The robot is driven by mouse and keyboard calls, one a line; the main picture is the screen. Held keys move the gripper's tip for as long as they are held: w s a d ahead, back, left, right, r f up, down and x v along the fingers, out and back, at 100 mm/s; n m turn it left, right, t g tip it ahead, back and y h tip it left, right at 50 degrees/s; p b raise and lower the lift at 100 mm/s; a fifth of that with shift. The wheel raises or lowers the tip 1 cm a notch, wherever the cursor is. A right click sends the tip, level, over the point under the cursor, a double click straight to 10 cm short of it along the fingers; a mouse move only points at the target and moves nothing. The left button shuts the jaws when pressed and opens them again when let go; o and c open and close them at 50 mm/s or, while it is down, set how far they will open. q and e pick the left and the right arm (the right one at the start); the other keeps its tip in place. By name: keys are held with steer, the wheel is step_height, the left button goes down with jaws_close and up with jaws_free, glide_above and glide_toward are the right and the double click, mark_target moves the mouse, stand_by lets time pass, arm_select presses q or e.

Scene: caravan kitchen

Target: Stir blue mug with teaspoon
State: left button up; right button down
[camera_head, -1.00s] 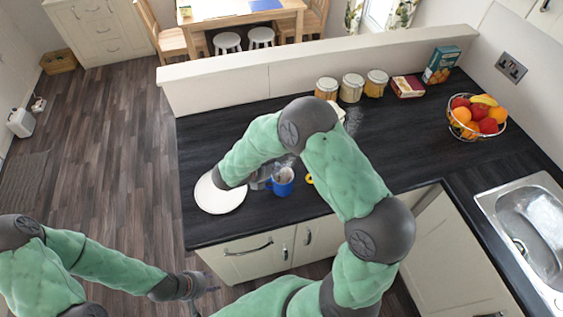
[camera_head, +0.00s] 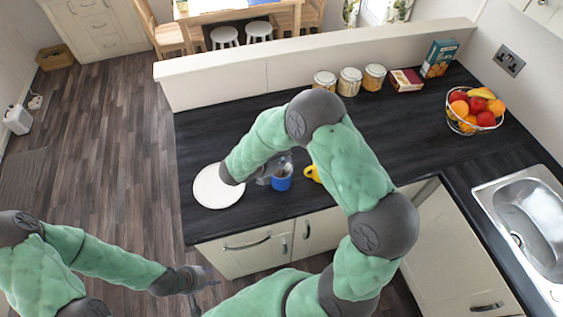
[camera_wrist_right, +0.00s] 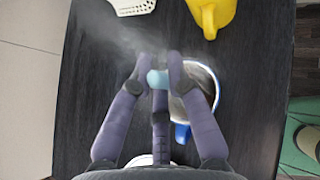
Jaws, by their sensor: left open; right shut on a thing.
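The blue mug (camera_head: 282,181) stands on the dark worktop. In the right wrist view its pale rim (camera_wrist_right: 217,92) and brownish-grey contents show, with its blue handle (camera_wrist_right: 182,133) towards the camera. My right gripper (camera_wrist_right: 160,62) is shut on a small teal piece (camera_wrist_right: 157,79), which looks like the teaspoon's handle end. The rest of the spoon is hidden, so I cannot tell whether it is in the mug. In the head view my right gripper (camera_head: 273,171) is right at the mug's left rim. My left gripper (camera_head: 208,281) is open and empty, low in front of the cabinets.
A white round plate (camera_head: 212,194) lies left of the mug. A yellow object (camera_head: 313,173) stands close to its right. Several jars, boxes and a fruit basket (camera_head: 474,128) stand further back. The sink (camera_head: 533,216) is at the right. Pale steam hangs near my right fingers.

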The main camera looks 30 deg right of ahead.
step_height(320, 180, up, 11)
steer(key=a+p, duration=0.1)
steer(key=p, duration=0.5)
steer(key=shift+a, duration=0.2)
stand_by(1.8)
